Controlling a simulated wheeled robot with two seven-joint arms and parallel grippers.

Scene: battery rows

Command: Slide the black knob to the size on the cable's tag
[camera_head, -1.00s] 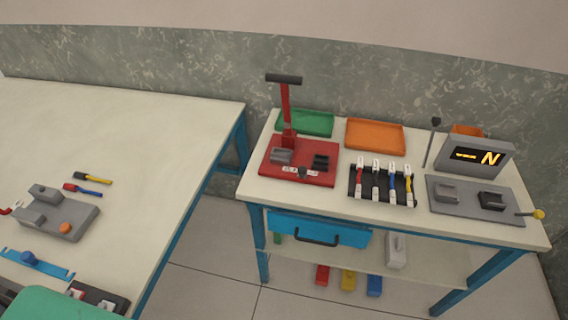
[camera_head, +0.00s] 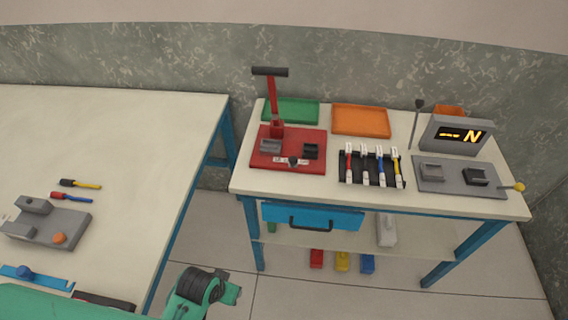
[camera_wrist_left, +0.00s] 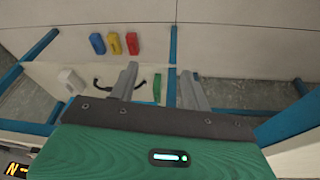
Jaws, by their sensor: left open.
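The red crimping press (camera_head: 262,160) stands on the right-hand table with its black-topped lever (camera_head: 270,72) upright. A small dark knob (camera_head: 292,161) sits at its front edge over a white scale strip (camera_head: 278,161); the marks are too small to read. Several cables (camera_head: 364,165) with white tags lie in a black rack (camera_head: 344,182) right of the press; the tag writing is unreadable. My left arm comes in at the bottom of the head view.
A grey tester (camera_head: 455,137) showing "N" stands right of the rack. Green (camera_head: 292,111) and orange (camera_head: 360,121) trays lie behind. A blue drawer (camera_head: 335,220) hangs under the tabletop. The left table (camera_head: 130,150) holds a grey fixture (camera_head: 62,230) and loose cables.

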